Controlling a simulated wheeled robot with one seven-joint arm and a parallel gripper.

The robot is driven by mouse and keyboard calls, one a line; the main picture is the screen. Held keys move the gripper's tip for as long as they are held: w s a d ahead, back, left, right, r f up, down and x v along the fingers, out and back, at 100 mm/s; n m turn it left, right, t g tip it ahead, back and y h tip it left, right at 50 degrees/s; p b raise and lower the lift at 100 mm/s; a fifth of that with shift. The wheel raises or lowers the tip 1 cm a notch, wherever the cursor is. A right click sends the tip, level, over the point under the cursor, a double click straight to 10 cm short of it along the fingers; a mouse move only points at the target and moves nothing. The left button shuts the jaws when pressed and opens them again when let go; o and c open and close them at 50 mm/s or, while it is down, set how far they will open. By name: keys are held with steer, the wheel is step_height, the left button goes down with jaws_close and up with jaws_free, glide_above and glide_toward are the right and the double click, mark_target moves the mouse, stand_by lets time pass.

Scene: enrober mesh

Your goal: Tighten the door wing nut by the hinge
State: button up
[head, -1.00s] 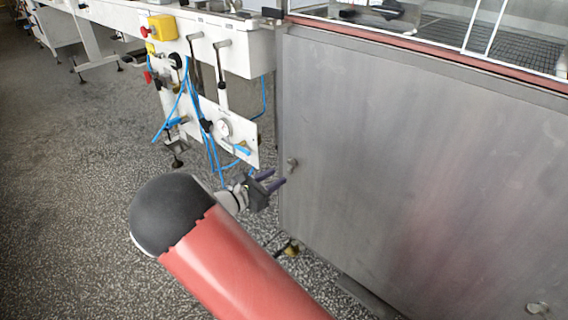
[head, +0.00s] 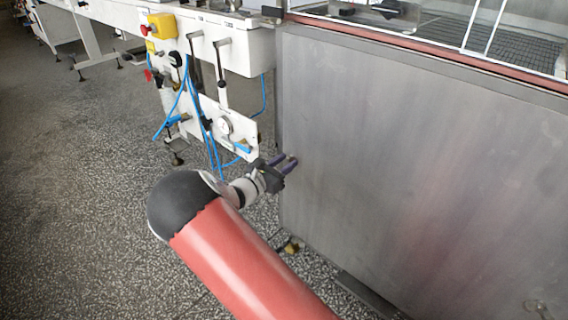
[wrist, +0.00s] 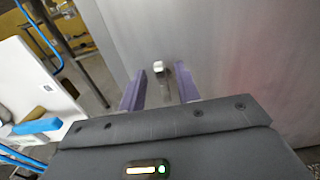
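The door wing nut is a small pale metal knob (wrist: 158,67) on the grey steel door, close to the door's left edge. In the wrist view it shows between and just beyond my two purple fingertips. My gripper (head: 284,160) is open, with its fingers pointing at the door (head: 420,170). The gripper also shows in the wrist view (wrist: 160,76), with nothing held. In the head view the fingers hide the wing nut. I cannot tell whether the fingers touch it.
Another small metal fitting (head: 537,308) sits low on the door at the right. A white machine panel (head: 230,130) with a gauge, levers and blue hoses (head: 205,130) stands left of the door. A red-brown rail (head: 420,45) runs above the door. Speckled floor is open at the left.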

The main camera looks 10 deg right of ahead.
jaws_close()
